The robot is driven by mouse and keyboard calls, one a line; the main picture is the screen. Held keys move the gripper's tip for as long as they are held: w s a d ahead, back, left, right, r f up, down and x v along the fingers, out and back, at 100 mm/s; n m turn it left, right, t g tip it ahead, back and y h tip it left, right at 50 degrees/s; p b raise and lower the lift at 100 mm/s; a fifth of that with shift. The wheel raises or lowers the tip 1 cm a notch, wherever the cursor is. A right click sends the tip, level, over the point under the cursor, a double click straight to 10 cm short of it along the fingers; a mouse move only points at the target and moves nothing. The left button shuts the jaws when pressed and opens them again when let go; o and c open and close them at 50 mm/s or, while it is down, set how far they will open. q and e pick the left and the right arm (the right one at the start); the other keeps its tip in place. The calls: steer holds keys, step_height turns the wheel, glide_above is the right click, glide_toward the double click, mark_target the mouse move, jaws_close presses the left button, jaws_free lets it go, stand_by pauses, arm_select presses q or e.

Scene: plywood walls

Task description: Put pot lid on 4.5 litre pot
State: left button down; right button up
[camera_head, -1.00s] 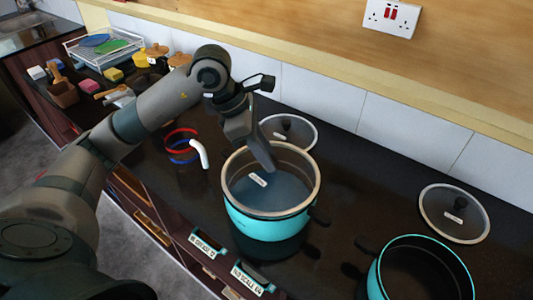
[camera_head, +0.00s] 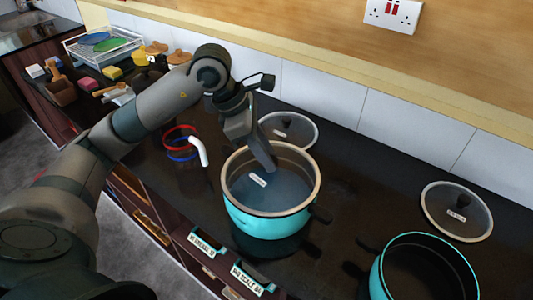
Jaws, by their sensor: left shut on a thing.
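A turquoise pot (camera_head: 262,224) stands on the dark worktop in the middle. A glass pot lid with a pale rim (camera_head: 236,161) covers its mouth; a small white label shows near its centre. I cannot tell whether the rim touches the pot all round. My left gripper (camera_head: 269,164) reaches down to the lid's centre and is shut on its knob, which is mostly hidden by the fingers. A second turquoise pot (camera_head: 377,281) stands open at the lower right, cut by the frame edge. My right gripper is not in view.
Another glass lid (camera_head: 304,134) lies behind the pot, and one more (camera_head: 480,222) lies at the right. Red and blue rings (camera_head: 180,134) and a white curved piece (camera_head: 198,150) lie to the left. A dish rack (camera_head: 103,48) stands at the back left.

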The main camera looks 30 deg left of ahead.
arm_select(q)
steer(key=c, duration=1.4)
jaws_free()
steer(key=shift+o, duration=0.2)
steer(key=b+v, duration=0.3)
steer(key=v, duration=1.4)
steer(key=shift+r+b, duration=0.25)
steer(key=shift+b, duration=0.1)
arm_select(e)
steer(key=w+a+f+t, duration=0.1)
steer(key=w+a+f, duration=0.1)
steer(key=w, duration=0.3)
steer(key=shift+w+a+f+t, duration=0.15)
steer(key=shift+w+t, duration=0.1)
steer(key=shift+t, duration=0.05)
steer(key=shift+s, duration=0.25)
